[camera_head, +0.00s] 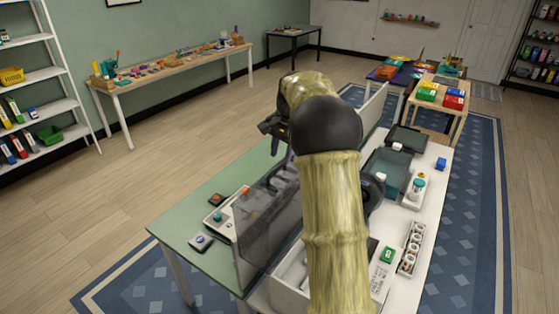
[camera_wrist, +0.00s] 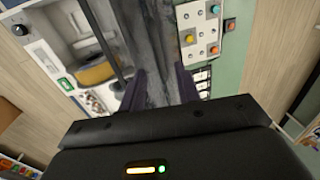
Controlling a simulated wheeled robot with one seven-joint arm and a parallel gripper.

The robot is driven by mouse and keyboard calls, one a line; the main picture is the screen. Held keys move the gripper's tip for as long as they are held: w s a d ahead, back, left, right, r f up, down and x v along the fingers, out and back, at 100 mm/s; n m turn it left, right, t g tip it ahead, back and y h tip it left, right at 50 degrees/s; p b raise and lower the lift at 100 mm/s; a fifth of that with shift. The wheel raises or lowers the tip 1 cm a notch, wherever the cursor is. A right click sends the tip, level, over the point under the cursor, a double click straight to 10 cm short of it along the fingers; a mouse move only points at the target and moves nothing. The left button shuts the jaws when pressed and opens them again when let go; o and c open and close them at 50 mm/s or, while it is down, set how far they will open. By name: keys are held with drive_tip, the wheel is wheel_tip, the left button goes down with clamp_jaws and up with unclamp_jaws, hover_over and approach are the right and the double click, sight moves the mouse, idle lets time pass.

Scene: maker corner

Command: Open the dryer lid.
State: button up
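The dryer is a white open-topped box (camera_head: 290,270) on the white bench; my arm covers part of it. The wrist view shows a yellow spool (camera_wrist: 97,70) inside it. A smoky see-through panel, which looks like the dryer lid (camera_head: 265,225), stands steeply upright along the box's left side. It also shows in the wrist view as a grey sheet (camera_wrist: 155,35). My gripper (camera_head: 287,158) is above the lid's far upper part. In the wrist view, the purple fingers (camera_wrist: 158,88) are apart, with the sheet showing between them. I cannot tell whether they touch it.
A green table (camera_head: 185,245) with button panels adjoins the box's left side. Open floor lies left.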

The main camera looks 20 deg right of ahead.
sight(279, 167)
drive_tip(key=shift+w+a+f+p, duration=0.1)
drive_tip(key=shift+w+f+p, duration=0.05)
drive_tip(key=shift+f, duration=0.8)
drive_tip(key=shift+w+a+f+p, duration=0.1)
drive_tip(key=shift+w+f+p, duration=0.05)
drive_tip(key=shift+f, duration=0.8)
clamp_jaws()
drive_tip(key=shift+b, duration=0.4)
